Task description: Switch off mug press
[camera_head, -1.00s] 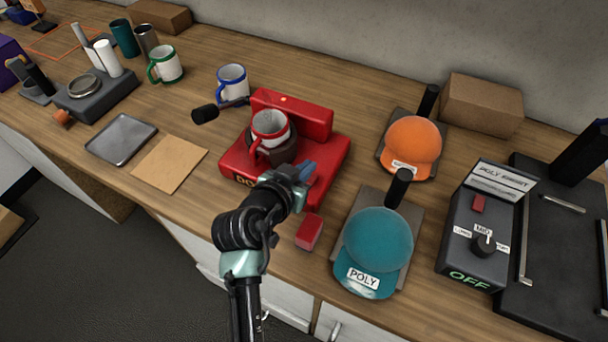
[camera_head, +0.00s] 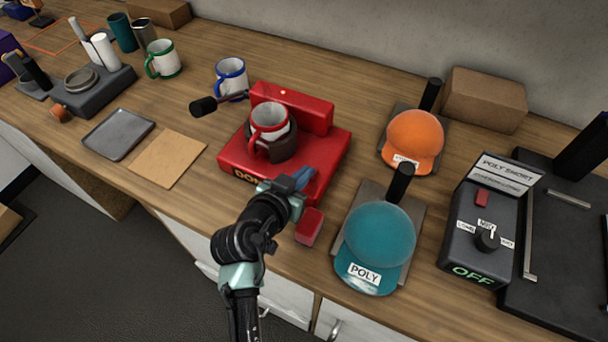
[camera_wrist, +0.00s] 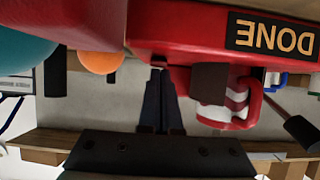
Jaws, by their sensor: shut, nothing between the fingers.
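The red mug press (camera_head: 330,150) stands mid-counter, with a white mug with a red handle (camera_head: 268,120) in its dark clamp. Its front panel reads DONE (camera_wrist: 270,35) in the wrist view, upside down, and is partly hidden by my arm in the head view. A black-tipped lever (camera_head: 203,106) sticks out at its left. A small red block (camera_head: 309,226), possibly its switch, sits at its front right corner. My gripper (camera_head: 304,178) is shut and empty over the press's front right part; its fingers (camera_wrist: 158,78) also show in the wrist view. Contact cannot be told.
Teal cap (camera_head: 378,235) and orange cap (camera_head: 414,136) stands with black handles are right of the press. A dark control box (camera_head: 475,225) reading OFF is farther right. A brown sheet (camera_head: 167,158) and grey tray (camera_head: 118,134) lie left. A blue-rimmed mug (camera_head: 231,77) stands behind.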

